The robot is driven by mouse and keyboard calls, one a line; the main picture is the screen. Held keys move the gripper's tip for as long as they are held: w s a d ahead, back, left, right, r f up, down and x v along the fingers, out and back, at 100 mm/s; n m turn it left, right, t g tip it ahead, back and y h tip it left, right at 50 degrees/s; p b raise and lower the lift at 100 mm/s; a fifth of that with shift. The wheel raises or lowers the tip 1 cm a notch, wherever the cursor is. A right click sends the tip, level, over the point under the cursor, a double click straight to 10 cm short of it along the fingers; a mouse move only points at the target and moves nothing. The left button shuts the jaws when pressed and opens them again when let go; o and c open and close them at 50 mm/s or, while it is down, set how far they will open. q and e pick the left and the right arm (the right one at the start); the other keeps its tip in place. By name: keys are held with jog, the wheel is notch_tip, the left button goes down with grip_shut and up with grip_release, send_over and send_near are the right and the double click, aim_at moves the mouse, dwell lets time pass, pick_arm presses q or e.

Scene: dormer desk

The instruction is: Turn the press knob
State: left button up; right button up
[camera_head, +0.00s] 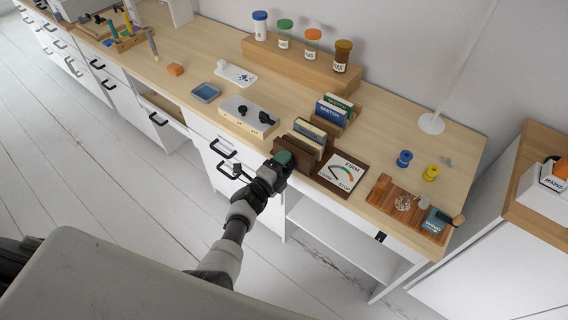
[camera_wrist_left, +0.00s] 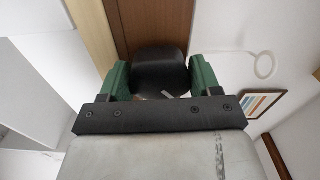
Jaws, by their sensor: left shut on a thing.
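My left gripper (camera_head: 283,160) is at the front edge of the desk, at a dark brown wooden press (camera_head: 297,156). In the left wrist view, the green fingers of my left gripper (camera_wrist_left: 160,78) are on either side of a black rounded press knob (camera_wrist_left: 160,62), shut on it. The knob is in front of a brown wooden surface (camera_wrist_left: 150,22). In the head view the gripper hides the knob. A dial board (camera_head: 342,174) marked FIRM and STOP, with a coloured arc, lies just right of the press. My right gripper is not in view.
Behind the press stand books (camera_head: 333,110) in a holder. A white control box (camera_head: 246,118) with black knobs sits to the left. A wooden tray (camera_head: 384,189) and blue (camera_head: 404,158) and yellow (camera_head: 431,172) spools lie to the right. Jars stand on a rear shelf (camera_head: 300,62).

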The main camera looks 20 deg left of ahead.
pick_arm(q)
jog(key=shift+f, duration=0.1)
jog(key=o, duration=0.9)
jog(key=shift+s, duration=0.1)
jog(key=p+v, duration=0.1)
jog(key=v, duration=0.9)
jog(key=shift+s+a, duration=0.1)
jog(key=shift+s, duration=0.2)
